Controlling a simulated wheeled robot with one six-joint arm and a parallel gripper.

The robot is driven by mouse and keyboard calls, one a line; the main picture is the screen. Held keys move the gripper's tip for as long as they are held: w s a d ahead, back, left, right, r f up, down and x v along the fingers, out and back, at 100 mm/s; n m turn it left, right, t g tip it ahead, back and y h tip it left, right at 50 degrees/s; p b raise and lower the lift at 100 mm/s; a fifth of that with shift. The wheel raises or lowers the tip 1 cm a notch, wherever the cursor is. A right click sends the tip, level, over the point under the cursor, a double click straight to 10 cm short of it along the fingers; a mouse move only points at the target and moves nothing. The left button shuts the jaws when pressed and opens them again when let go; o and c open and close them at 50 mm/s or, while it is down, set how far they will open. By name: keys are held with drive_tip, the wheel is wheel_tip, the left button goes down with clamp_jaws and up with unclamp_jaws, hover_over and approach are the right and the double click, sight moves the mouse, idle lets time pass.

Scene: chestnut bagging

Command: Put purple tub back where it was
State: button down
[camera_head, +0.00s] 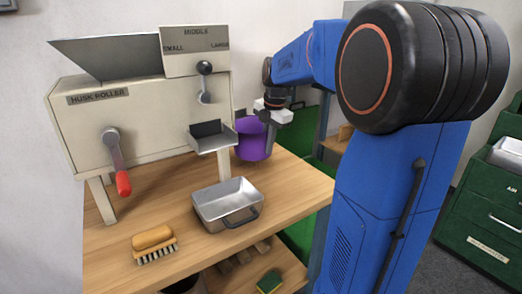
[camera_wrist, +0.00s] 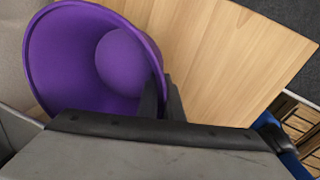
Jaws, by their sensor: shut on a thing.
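The purple tub (camera_head: 254,140) is at the right end of the husk roller machine, partly behind the metal chute. My gripper (camera_head: 270,128) is shut on the tub's right side. In the wrist view the tub (camera_wrist: 62,50) is open towards the camera and looks empty inside. The gripper's fingers (camera_wrist: 162,98) pinch its wall, one inside and one outside. Whether the tub's base touches the table is hard to tell.
The husk roller (camera_head: 150,125) stands on the wooden table (camera_head: 170,215). Its chute (camera_head: 212,140) juts out beside the tub. A metal pan (camera_head: 226,208) and a brush (camera_head: 154,246) lie in front. Bare tabletop (camera_wrist: 215,60) lies right of the tub in the wrist view.

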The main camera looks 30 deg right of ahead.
drive_tip(key=w, duration=0.4)
drive_tip(key=shift+s+f, duration=0.1)
drive_tip(key=shift+f, duration=1.65)
drive_tip(key=shift+f, duration=0.1)
drive_tip(key=c, duration=1.9)
unclamp_jaws()
drive_tip(key=r, duration=0.4)
drive_tip(key=s+r, duration=0.1)
drive_tip(key=r, duration=0.3)
drive_tip(key=s+r, duration=0.1)
drive_tip(key=r, duration=0.3)
drive_tip(key=shift+d, duration=0.15)
